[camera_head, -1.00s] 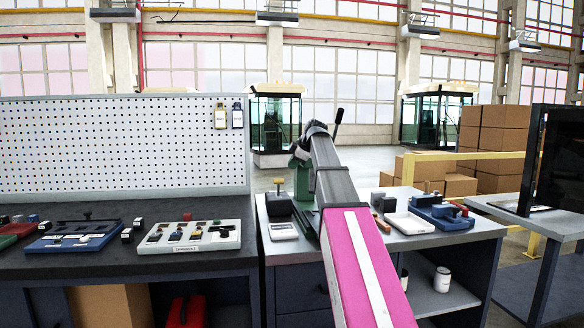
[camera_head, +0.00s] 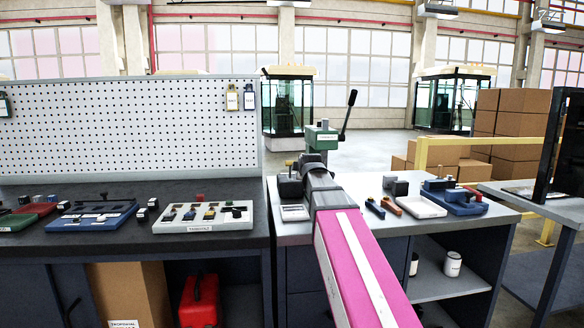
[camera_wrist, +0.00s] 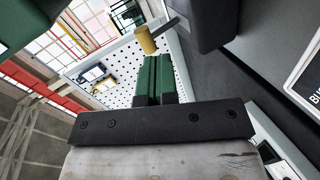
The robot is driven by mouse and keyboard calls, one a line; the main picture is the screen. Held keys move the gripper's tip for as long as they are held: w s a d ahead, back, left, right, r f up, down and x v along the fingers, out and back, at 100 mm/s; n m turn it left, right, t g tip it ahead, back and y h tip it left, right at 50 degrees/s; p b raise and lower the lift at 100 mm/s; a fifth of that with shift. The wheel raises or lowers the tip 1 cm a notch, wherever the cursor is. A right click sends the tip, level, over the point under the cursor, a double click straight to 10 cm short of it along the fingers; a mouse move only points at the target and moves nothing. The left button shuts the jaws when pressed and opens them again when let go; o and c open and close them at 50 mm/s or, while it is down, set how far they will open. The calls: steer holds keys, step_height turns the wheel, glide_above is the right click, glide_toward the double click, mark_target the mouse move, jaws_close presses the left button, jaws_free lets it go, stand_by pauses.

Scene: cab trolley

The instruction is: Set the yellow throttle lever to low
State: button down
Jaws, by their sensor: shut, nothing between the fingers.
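In the wrist view the yellow throttle lever shows as a yellow cylindrical knob (camera_wrist: 146,40) on a dark stem that comes out of a dark housing (camera_wrist: 205,22). My gripper (camera_wrist: 155,60) is shut, its green fingers side by side with nothing between them. The fingertips point at the knob and appear very close beneath it; I cannot tell whether they touch. In the head view a dark box (camera_head: 289,188) with a small knob on top stands on the grey bench, just left of my arm's end. My arm hides the fingers there.
Right of my arm lie a white tray (camera_head: 420,206), a blue device (camera_head: 455,197) and small dark and orange-brown handles. A green press (camera_head: 322,137) with a long black lever stands behind. A switch panel (camera_head: 204,216) lies on the left bench before the pegboard (camera_head: 120,130).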

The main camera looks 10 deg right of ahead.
mark_target(291, 164)
steer(key=shift+s+a+f+n+t, duration=0.1)
steer(key=shift+s+a+n+t, duration=0.25)
steer(key=shift+s+a+t, duration=0.3)
steer(key=shift+s+a+f+n+t, duration=0.1)
steer(key=shift+s+a+n+t, duration=0.2)
steer(key=shift+s+t, duration=0.4)
steer(key=shift+s+a+f+n+t, duration=0.1)
steer(key=shift+s+a+n+t, duration=0.35)
steer(key=shift+s, duration=0.45)
steer(key=shift+w, duration=0.15)
steer(key=w, duration=1.3)
steer(key=shift+w+f, duration=0.1)
steer(key=shift+w, duration=0.3)
steer(key=shift+w, duration=0.1)
